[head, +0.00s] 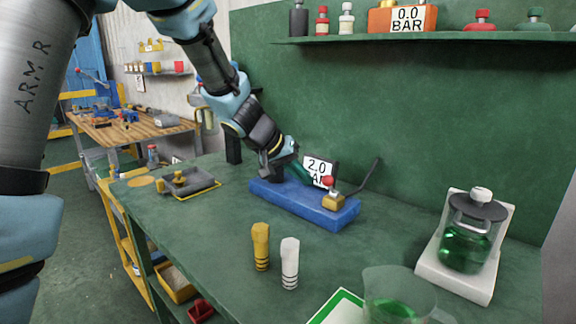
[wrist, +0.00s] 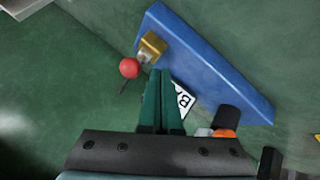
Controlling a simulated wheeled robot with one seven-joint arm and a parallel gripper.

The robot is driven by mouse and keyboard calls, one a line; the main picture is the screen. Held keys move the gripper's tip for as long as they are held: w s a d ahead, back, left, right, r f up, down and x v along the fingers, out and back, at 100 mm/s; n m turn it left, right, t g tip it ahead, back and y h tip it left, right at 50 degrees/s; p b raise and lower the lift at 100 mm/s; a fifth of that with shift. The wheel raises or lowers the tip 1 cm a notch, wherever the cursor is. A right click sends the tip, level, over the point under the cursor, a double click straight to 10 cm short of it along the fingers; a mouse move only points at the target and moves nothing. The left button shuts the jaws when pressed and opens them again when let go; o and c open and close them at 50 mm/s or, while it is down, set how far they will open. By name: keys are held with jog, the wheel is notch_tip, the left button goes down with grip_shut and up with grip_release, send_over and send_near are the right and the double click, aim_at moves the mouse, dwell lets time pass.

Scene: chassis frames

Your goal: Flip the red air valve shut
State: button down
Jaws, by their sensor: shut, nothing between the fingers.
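The red air valve shows as a red ball knob (head: 328,181) above a brass body (head: 333,202) at the right end of a blue base block (head: 275,198). In the wrist view the red knob (wrist: 130,68) is left of my fingertips and the brass body (wrist: 153,45) is just beyond them. My gripper (head: 301,180) has dark green fingers and reaches in from the left, close to the valve. In the wrist view its fingers (wrist: 160,74) are together and empty. Contact with the knob cannot be made out.
A "2.0 BAR" sign (head: 319,170) stands behind the valve, partly hidden by my gripper. A thin black rod or hose (head: 367,178) rises at right. Yellow (head: 261,246) and white (head: 289,262) pegs stand in front. A flask (head: 465,245) stands at right. The bench between is clear.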

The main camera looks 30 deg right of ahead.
jog(key=shift+s+d+r, duration=0.15)
jog(key=shift+s+d, duration=0.4)
jog(key=shift+d, duration=0.1)
jog(key=shift+p, duration=0.35)
jog(key=shift+d+r+y+p, duration=0.2)
jog(key=shift+r+y+p, duration=0.1)
jog(key=shift+p, duration=0.4)
